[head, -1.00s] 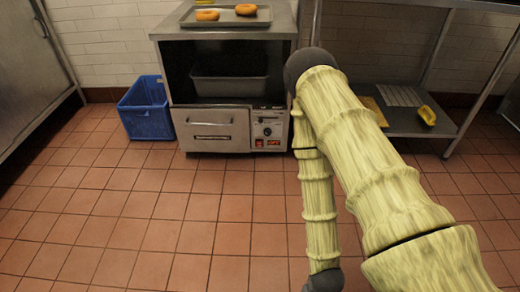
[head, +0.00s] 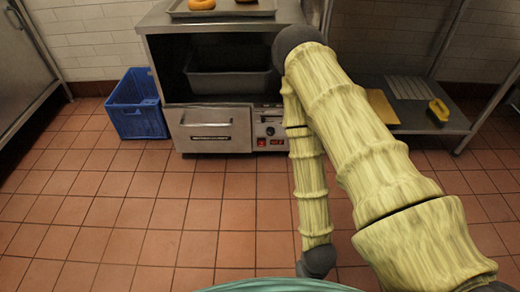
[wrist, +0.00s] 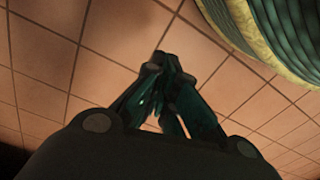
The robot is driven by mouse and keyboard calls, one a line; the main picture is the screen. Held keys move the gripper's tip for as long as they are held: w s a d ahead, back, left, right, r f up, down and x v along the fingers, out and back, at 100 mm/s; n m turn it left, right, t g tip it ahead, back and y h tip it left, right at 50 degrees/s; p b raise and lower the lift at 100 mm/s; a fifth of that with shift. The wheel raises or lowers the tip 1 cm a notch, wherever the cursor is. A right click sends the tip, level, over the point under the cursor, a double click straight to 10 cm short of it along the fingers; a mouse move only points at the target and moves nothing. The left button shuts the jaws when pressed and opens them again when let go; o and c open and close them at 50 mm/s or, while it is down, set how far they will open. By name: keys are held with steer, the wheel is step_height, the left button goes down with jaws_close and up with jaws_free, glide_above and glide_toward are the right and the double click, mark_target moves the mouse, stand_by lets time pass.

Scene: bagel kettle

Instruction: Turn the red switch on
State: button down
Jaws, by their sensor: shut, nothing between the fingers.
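The red switch (head: 261,142) is a small red patch low on the control panel of the steel warming cabinet (head: 210,99), in the head view. It is too small to tell its position. A small red display (head: 277,142) sits just right of it, below a dial. My gripper (wrist: 166,62) shows in the wrist view with its dark teal fingers together and nothing between them, above the tiled floor. The switch is not in the wrist view. I cannot make out the gripper in the head view, where my arm passes just right of the panel.
A blue crate (head: 137,103) stands left of the cabinet. A tray (head: 222,10) with bagels lies on top of it. A steel rack (head: 425,118) with a yellow-handled brush (head: 438,110) stands at right. The tiled floor (head: 150,215) in front is clear.

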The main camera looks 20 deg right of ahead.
steer(key=w+a+f+m+t+y+b, duration=0.1)
steer(key=w+a+f+m+t, duration=0.25)
steer(key=w+a+m, duration=0.4)
steer(key=w+a+f+m+t+y+b, duration=0.15)
steer(key=w+a+f+m, duration=0.3)
steer(key=w, duration=0.55)
steer(key=w+a+m+t+b, duration=0.1)
steer(key=w+m+t, duration=0.3)
steer(key=w+m, duration=0.8)
steer(key=w+d+r+m+t+h+b, duration=0.1)
steer(key=w+d+r+m+t+h, duration=0.1)
steer(key=w+d+m, duration=0.4)
steer(key=w+d+r+m+t+h+b, duration=0.1)
steer(key=w+d+m, duration=0.6)
steer(key=w, duration=0.7)
step_height(320, 180, up, 3)
steer(key=m+t+h, duration=0.1)
steer(key=h, duration=0.2)
steer(key=shift+w+d+f+m, duration=0.15)
steer(key=shift+w+f+m, duration=0.05)
steer(key=shift+w+m, duration=0.2)
steer(key=shift+h, duration=0.25)
